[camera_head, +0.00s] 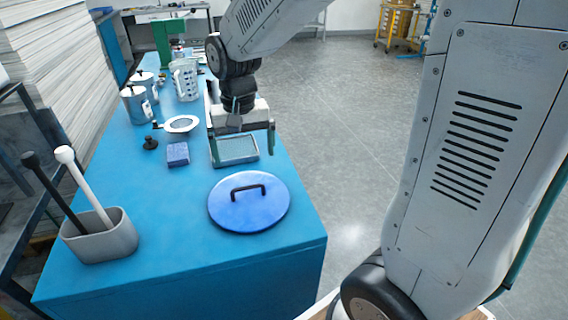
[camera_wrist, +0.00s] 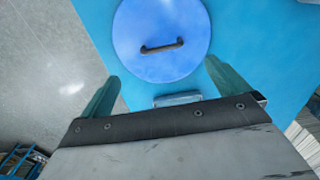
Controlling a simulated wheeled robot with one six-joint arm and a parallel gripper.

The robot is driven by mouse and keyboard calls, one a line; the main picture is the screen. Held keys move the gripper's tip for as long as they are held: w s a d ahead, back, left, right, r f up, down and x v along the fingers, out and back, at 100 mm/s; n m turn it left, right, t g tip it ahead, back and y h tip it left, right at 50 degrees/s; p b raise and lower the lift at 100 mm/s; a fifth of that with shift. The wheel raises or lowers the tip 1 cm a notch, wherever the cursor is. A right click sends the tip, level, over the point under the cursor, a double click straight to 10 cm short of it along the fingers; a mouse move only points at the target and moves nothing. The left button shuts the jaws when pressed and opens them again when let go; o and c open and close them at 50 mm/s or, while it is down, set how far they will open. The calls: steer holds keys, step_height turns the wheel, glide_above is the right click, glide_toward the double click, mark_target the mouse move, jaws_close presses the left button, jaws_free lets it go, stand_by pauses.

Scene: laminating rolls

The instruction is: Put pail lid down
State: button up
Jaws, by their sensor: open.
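The pail lid (camera_head: 233,215) is a round blue disc with a black bar handle. It lies flat on the near end of the blue table (camera_head: 170,285), apart from my gripper. My gripper (camera_head: 243,155) is open and empty, farther back along the table than the lid. Its two green fingers (camera_wrist: 160,72) stand wide apart in the wrist view.
A framed tray (camera_head: 236,160) lies under my gripper. A blue block (camera_head: 178,154), a white ring-shaped piece (camera_head: 182,124), metal pots (camera_head: 137,106) and a clear jug (camera_head: 186,80) stand beyond. A grey holder (camera_head: 105,245) with two handles stands near left.

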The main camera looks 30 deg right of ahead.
steer(key=s+d+r+n, duration=0.1)
steer(key=s+r, duration=0.2)
steer(key=s, duration=0.8)
steer(key=s+d+r+n+t, duration=0.1)
steer(key=s+r, duration=0.3)
steer(key=s, duration=0.6)
steer(key=shift+s+d+n, duration=0.35)
steer(key=shift+d+n, duration=0.15)
steer(key=shift+n, duration=0.3)
steer(key=shift+r, duration=0.1)
